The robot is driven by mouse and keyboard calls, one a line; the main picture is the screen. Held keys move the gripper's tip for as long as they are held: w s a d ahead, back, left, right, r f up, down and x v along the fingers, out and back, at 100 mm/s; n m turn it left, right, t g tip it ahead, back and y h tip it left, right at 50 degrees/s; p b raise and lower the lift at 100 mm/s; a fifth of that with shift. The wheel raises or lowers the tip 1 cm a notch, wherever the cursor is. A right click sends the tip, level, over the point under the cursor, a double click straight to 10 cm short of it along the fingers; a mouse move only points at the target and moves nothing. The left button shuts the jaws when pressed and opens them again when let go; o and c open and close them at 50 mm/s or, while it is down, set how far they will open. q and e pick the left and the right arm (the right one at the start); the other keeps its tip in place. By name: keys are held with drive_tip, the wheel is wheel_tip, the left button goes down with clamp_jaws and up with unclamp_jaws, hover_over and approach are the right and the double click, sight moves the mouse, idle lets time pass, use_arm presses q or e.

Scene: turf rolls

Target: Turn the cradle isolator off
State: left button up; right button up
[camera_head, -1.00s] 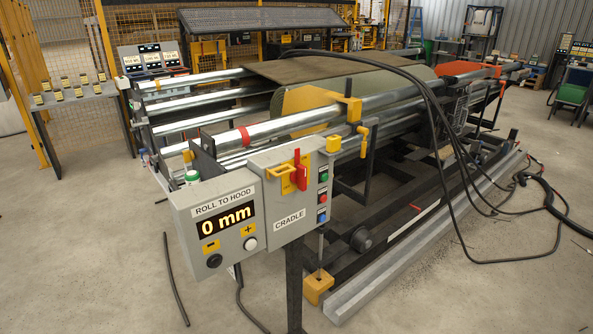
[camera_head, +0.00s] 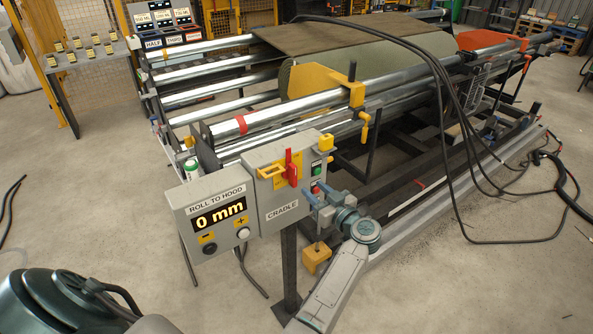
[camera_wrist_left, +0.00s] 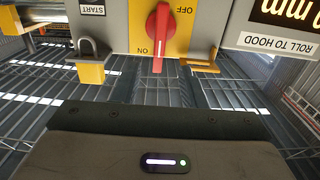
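The cradle isolator is a red rotary handle (camera_head: 291,168) on a yellow plate, on the front of the grey CRADLE box (camera_head: 268,208). It also shows upside down in the left wrist view (camera_wrist_left: 159,30), its long end pointing at ON. OFF is printed on the plate to one side. My left gripper (camera_head: 317,207) is at the box's lower right, right of and below the handle and apart from it. Its fingers are small in the head view and unseen in the wrist view, so their opening is unclear. My right gripper is not in view.
A yellow padlock (camera_head: 326,142) hangs at the box's upper right, and a yellow hasp (camera_head: 270,171) sits left of the handle. A green button (camera_head: 316,169) is on the right side. The 0 mm display box (camera_head: 211,216) adjoins on the left. Steel rollers (camera_head: 290,103) stand behind.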

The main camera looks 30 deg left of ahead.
sight(295, 173)
use_arm(q)
drive_tip(key=b+x, duration=0.2)
drive_tip(key=x, duration=0.2)
drive_tip(key=b+x, duration=0.2)
drive_tip(key=x, duration=0.3)
drive_tip(key=shift+f, duration=0.25)
drive_tip(key=shift+w+a+r+b, duration=0.1)
drive_tip(key=shift+w+a+b, duration=0.1)
drive_tip(key=shift+a+b, duration=0.15)
clamp_jaws()
